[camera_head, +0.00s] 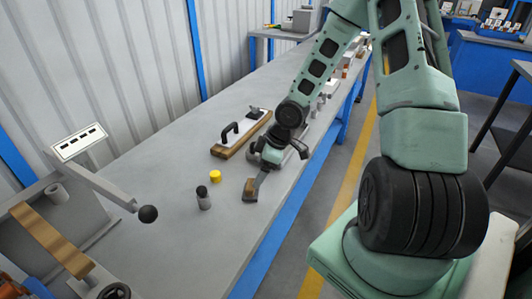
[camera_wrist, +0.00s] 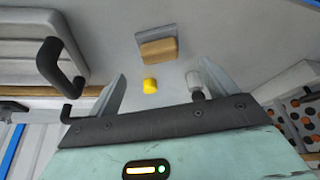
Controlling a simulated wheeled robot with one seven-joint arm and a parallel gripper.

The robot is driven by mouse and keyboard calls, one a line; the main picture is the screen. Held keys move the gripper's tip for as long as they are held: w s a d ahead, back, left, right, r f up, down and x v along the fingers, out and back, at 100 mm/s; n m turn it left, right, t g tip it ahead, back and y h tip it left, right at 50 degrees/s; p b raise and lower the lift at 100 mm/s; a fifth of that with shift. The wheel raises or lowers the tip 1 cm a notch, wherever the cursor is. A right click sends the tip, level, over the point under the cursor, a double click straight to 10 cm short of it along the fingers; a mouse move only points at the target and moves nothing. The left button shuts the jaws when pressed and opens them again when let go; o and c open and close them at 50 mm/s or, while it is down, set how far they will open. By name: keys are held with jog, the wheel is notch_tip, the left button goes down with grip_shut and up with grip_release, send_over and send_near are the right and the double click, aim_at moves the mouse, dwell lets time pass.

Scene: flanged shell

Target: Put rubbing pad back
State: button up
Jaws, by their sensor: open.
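A small wooden block with a grey plate along one side, which looks like the rubbing pad (camera_head: 251,189), lies on the grey workbench. It also shows in the wrist view (camera_wrist: 158,50), beyond my fingertips and roughly between them across the picture. My gripper (camera_head: 262,178) is low over the bench beside this block. In the wrist view its two fingers (camera_wrist: 163,72) are spread with nothing held between them. Whether a finger touches the block cannot be told. A long wood-based board with black handles (camera_head: 228,148) lies behind and left of my gripper.
A yellow cap-like piece (camera_head: 215,176) and a grey cylinder with a black top (camera_head: 203,197) stand left of the block. A machine with a black-knobbed lever (camera_head: 148,213) is at the lower left. The bench (camera_head: 180,255) is bare at the front.

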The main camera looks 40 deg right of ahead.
jog(key=s+a+r+g+h, duration=0.1)
jog(key=s+a+r, duration=0.9)
jog(key=a, duration=0.3)
jog(key=s+a+r+g+h+p, duration=0.1)
jog(key=s+a+r+g, duration=0.1)
jog(key=s+a+r, duration=0.8)
jog(key=s+a, duration=0.2)
jog(key=a, duration=0.1)
jog(key=shift+a+m, duration=0.3)
jog(key=shift+m, duration=0.1)
jog(key=shift+w, duration=0.1)
